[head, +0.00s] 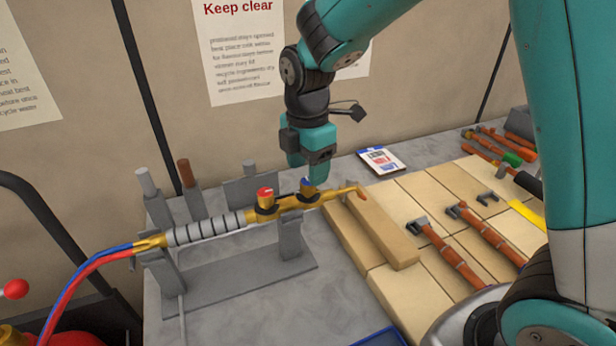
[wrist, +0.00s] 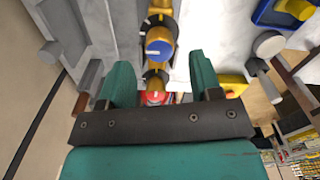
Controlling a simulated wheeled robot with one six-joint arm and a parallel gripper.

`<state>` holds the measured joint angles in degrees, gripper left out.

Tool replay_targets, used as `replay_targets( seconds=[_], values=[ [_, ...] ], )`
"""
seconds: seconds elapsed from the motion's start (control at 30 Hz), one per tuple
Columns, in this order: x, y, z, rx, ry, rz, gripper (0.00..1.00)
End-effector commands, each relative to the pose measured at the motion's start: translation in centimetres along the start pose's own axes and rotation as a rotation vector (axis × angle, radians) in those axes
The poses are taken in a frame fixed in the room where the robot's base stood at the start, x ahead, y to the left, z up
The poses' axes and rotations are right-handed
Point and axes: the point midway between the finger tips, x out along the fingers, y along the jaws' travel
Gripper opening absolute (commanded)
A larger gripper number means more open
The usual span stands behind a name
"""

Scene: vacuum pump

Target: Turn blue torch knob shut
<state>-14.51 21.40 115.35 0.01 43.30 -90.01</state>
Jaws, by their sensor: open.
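The brass torch (head: 330,196) lies on a grey stand, with a blue knob (head: 307,184) and a red knob (head: 265,193) on top. Its ribbed grey handle is to the left, and its bent tip points right. My gripper (head: 306,178) points down just above the blue knob. In the wrist view my gripper (wrist: 160,65) is open and empty, one teal finger to each side. The blue knob (wrist: 158,48) shows between and slightly beyond the fingertips, with a pale mark on its face. The red knob (wrist: 155,97) is partly hidden behind the gripper body. Contact with the blue knob cannot be told.
The grey stand (head: 235,285) has uprights near the torch. Grey posts stand behind it on the left. A fire brick (head: 370,230) lies close to the tip. Red and blue hoses (head: 85,270) leave at left.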

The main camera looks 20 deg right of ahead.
Motion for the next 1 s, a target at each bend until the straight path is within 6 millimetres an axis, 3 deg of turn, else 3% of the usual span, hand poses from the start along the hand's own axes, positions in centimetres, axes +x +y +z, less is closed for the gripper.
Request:
replay_targets(
  seconds=[0.2,0.6,0.63,0.83,1.0],
  values=[
    [3.1,0.0,0.0,0.000,0.000,-0.002,0.58],
    [4.0,0.0,0.0,0.000,0.000,0.001,0.58],
    [4.0,0.0,0.0,0.000,0.000,0.001,0.56],
    [4.0,0.0,0.0,0.000,0.000,0.001,0.10],
    [4.0,0.0,0.0,0.003,0.000,0.001,0.09]
  ],
)
